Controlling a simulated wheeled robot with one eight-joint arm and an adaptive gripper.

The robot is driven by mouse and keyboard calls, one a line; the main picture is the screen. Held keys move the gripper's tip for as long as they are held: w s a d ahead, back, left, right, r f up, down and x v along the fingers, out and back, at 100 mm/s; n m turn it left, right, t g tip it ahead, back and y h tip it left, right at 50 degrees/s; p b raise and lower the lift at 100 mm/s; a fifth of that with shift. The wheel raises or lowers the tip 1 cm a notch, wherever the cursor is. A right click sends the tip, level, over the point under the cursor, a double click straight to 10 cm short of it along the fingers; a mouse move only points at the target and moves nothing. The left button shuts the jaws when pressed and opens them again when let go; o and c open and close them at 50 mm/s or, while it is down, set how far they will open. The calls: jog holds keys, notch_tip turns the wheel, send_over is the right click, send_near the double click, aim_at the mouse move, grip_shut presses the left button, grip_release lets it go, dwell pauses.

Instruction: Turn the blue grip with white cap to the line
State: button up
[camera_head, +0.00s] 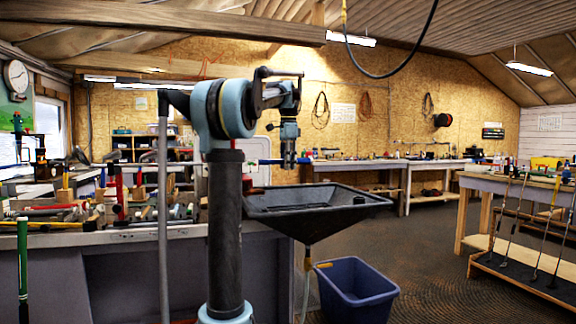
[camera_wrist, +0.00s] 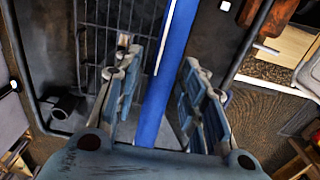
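The blue grip (camera_wrist: 170,60) runs through the wrist view from the top edge down between my fingers. A thin white line (camera_wrist: 164,38) runs along its upper part. In the head view the blue grip (camera_head: 270,161) lies level above the black tray, passing at my gripper (camera_head: 289,163). In the wrist view my gripper (camera_wrist: 160,65) is open, one finger on each side of the grip, with gaps showing between fingers and grip. The white cap cannot be made out in either view.
A black tray (camera_head: 347,207) stands below my gripper, with a blue bin (camera_head: 352,290) under it on the floor. A cluttered workbench (camera_head: 60,238) is at the left. A rack with several clubs (camera_head: 520,275) stands at the right. Open floor (camera_head: 430,260) lies between.

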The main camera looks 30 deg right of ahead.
grip_shut()
jog(key=shift+g+y, duration=0.3)
jog(key=shift+g, duration=1.2)
